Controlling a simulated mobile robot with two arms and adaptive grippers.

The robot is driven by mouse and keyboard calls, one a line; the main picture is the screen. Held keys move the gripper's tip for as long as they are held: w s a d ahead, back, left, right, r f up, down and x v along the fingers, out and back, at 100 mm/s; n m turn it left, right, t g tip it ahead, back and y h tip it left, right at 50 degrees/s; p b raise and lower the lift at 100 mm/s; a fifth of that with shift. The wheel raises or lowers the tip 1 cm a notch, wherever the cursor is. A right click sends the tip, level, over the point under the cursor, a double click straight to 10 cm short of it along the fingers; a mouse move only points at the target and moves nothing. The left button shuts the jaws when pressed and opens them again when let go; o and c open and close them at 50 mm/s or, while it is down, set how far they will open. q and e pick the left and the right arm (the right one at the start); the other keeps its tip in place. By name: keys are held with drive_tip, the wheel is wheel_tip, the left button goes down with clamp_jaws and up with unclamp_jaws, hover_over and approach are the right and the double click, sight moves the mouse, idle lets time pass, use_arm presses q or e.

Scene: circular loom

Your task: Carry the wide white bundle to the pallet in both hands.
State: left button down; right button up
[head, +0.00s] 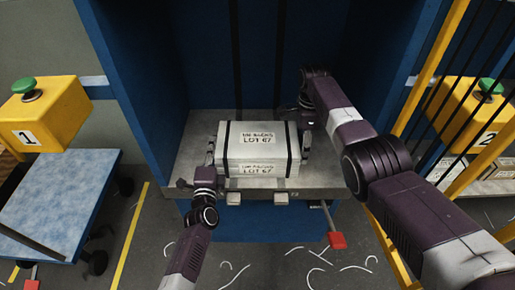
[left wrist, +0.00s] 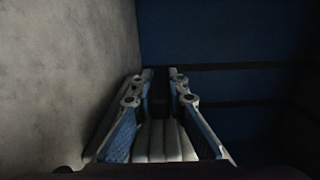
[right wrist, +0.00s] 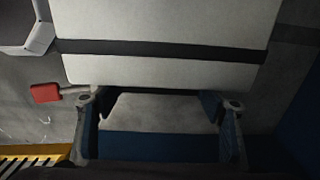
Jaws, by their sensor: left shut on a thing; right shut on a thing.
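The wide white bundle (head: 258,142), marked LOT 67 and bound by two dark straps, is level in the blue bay, over a grey shelf (head: 190,160). I cannot tell whether it touches the shelf. My left gripper (head: 211,158) is shut on its left end; the left wrist view shows the fingers (left wrist: 160,92) close together beside a pale surface. My right gripper (head: 306,127) is shut on its right end. I cannot make out a pallet for certain.
Blue walls (head: 145,80) stand on both sides of the bay. A red-ended lever (head: 337,240) sticks out below the shelf. A blue-topped cart (head: 60,190) stands left, a yellow fence (head: 430,80) right. White strips (head: 320,255) litter the floor.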

use_arm(q)
drive_tip(key=shift+f, duration=0.1)
use_arm(e)
drive_tip(key=c, duration=0.9)
use_arm(q)
drive_tip(key=shift+w+r, duration=0.1)
drive_tip(key=shift+r, duration=0.2)
use_arm(e)
drive_tip(key=shift+w+r, duration=0.15)
drive_tip(key=shift+r, duration=0.05)
drive_tip(key=shift+c, duration=0.2)
use_arm(q)
drive_tip(key=shift+r, duration=0.15)
use_arm(e)
drive_tip(key=shift+r, duration=0.1)
